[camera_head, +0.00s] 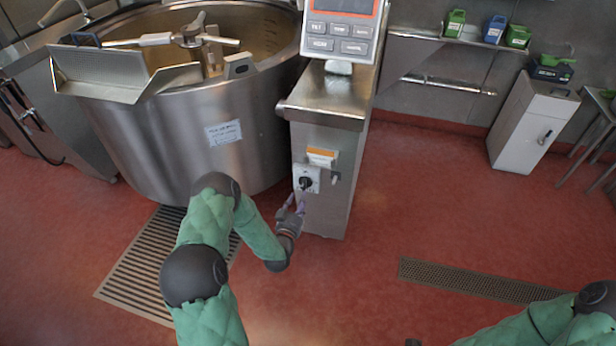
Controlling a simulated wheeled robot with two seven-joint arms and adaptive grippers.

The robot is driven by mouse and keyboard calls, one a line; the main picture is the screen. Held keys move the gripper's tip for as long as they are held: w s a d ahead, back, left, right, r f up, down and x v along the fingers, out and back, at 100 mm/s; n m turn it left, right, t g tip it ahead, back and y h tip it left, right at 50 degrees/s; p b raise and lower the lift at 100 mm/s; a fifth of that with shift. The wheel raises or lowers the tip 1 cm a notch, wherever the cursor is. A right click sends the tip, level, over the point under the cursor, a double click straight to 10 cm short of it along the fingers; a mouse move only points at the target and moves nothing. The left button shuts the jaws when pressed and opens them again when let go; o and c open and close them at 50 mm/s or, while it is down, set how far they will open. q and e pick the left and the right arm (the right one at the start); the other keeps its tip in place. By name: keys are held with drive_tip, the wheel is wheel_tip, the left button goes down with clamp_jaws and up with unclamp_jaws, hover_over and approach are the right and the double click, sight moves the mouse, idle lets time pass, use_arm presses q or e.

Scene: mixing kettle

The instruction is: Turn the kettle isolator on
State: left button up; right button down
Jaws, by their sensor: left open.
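The kettle isolator (306,182) is a black rotary knob on a pale square plate, low on the front of the steel control pillar (324,140). My left gripper (292,203) is open, just below and slightly left of the knob, with its fingers pointing up toward it. I cannot tell whether a fingertip touches the knob. The large steel mixing kettle (190,130) stands left of the pillar. My right arm shows only in part at the bottom right corner, and its gripper is not clearly visible.
A control panel (340,32) tops the pillar. A small lever sticks out right of the isolator. A floor grate (135,270) lies below the kettle, and a drain strip (470,280) lies at right. A white cabinet (530,125) stands at the back right. Red floor between is clear.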

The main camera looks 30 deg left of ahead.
sight(305, 187)
use_arm(q)
drive_tip(key=shift+b+x, duration=0.4)
drive_tip(key=shift+x, duration=2.35)
drive_tip(key=shift+w, duration=0.15)
clamp_jaws()
